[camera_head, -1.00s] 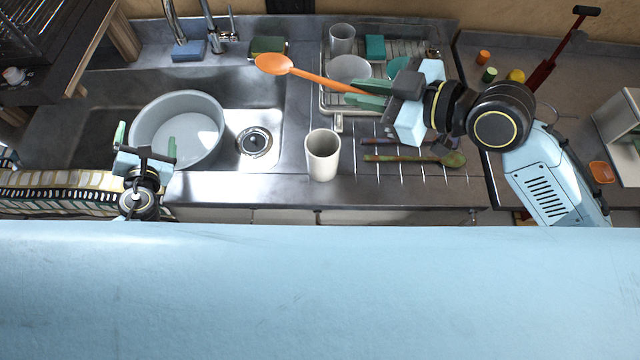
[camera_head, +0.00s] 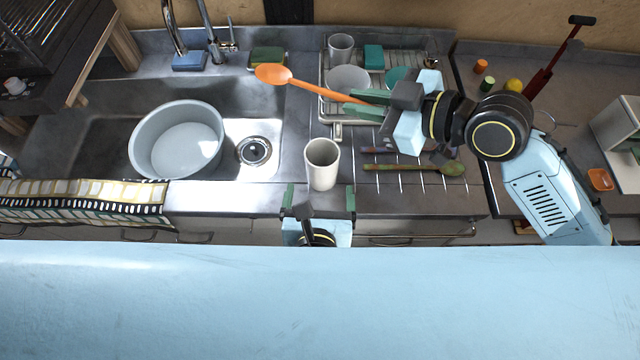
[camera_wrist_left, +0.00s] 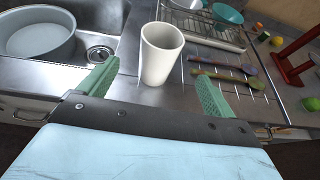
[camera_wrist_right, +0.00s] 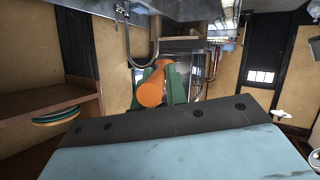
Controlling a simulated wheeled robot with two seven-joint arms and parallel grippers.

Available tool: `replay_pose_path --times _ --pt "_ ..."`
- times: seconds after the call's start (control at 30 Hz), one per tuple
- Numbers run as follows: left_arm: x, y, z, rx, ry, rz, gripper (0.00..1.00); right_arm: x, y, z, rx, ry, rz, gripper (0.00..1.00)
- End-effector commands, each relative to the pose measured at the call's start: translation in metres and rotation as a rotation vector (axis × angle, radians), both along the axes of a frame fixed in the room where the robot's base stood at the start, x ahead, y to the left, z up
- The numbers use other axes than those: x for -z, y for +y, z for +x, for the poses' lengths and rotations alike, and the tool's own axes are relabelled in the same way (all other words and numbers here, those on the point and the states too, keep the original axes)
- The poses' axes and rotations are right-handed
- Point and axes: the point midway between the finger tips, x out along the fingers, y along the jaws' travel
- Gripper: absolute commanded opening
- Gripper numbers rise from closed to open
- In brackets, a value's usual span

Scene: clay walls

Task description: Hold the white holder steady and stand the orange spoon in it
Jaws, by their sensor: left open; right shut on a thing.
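The white holder (camera_head: 322,165) is an open, empty-looking cup standing upright on the steel counter, right of the drain. In the left wrist view the holder (camera_wrist_left: 161,54) stands just beyond and between my left fingers. My left gripper (camera_head: 320,198) is open, in front of the holder at the counter's front edge, not touching it. My right gripper (camera_head: 368,103) is shut on the handle of the orange spoon (camera_head: 312,87). The spoon is held in the air, bowl pointing left, above and behind the holder. The right wrist view shows the orange spoon (camera_wrist_right: 152,90) between the green fingers.
A grey basin (camera_head: 178,140) sits in the sink at left. A dish rack (camera_head: 345,103) with cups and bowls stands behind the holder. Wooden utensils (camera_head: 415,167) lie on the counter to its right. A striped towel (camera_head: 90,203) hangs at the front left.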

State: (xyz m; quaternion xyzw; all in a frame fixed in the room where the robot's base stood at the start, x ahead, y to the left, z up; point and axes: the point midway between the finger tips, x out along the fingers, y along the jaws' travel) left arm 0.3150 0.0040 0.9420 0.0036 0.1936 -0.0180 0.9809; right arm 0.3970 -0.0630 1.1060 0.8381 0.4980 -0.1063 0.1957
Motion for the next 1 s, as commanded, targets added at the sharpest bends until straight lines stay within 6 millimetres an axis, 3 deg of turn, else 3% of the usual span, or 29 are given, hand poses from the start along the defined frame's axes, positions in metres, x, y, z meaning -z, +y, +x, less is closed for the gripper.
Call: replay_pose_path --times 0.17,0.6,0.8,1.0 --pt "0.007 -0.002 0.018 -0.001 0.003 0.0 0.91 0.0 0.0 0.0 0.0 0.0 0.0 0.0" --pt "0.038 -0.004 0.091 -0.001 0.002 0.001 0.91 0.0 0.0 0.0 0.0 0.0 0.0 0.0" --pt "0.044 -0.004 0.106 0.0 0.002 0.0 0.91 0.0 0.0 0.0 0.0 0.0 0.0 0.0" --pt "0.046 -0.004 0.108 0.0 0.003 0.0 0.91 0.0 0.0 0.0 0.0 0.0 0.0 0.0"
